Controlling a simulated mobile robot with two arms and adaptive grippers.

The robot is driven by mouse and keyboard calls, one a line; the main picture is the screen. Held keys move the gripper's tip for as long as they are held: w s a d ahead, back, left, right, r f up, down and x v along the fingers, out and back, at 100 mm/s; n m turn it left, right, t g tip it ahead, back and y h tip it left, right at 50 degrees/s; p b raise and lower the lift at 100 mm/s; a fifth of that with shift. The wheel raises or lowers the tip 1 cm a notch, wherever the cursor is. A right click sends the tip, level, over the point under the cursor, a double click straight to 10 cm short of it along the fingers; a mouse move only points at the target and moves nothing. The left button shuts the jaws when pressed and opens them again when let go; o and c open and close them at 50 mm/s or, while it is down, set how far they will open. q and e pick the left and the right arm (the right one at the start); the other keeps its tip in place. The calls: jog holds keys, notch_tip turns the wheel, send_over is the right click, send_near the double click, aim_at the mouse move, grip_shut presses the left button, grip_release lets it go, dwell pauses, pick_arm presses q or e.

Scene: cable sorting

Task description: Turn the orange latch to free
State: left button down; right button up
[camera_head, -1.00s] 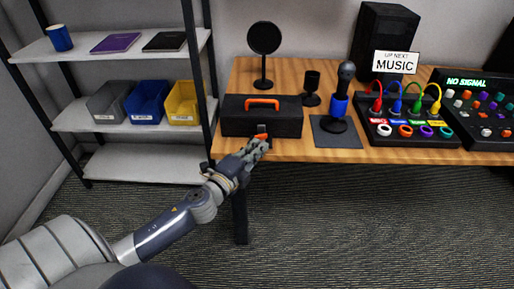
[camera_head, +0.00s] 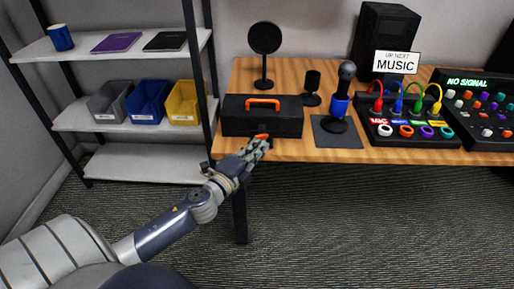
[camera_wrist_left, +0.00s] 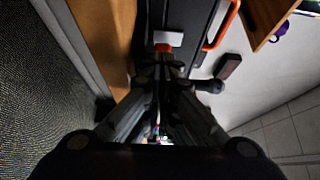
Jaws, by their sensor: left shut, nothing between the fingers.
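The black case (camera_head: 240,118) with an orange handle (camera_head: 263,101) stands closed at the left end of the wooden table. The orange latch (camera_head: 262,136) is on the case's front, partly hidden by my left gripper. My left gripper (camera_head: 262,146) is shut and empty, with its fingertips at the latch; whether they touch it I cannot tell. In the left wrist view, the orange-red latch (camera_wrist_left: 163,48) shows just beyond the fingertips (camera_wrist_left: 161,67), below a pale plate (camera_wrist_left: 168,38) on the case. My right gripper is not in view.
On the table (camera_head: 292,151) are a round black pop filter (camera_head: 264,38), a small dark cup-shaped object (camera_head: 312,82), a blue-banded microphone (camera_head: 338,106) on a mat, and a cable panel (camera_head: 405,135). Shelves with bins (camera_head: 148,103) stand left. The front table edge lies beneath my gripper.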

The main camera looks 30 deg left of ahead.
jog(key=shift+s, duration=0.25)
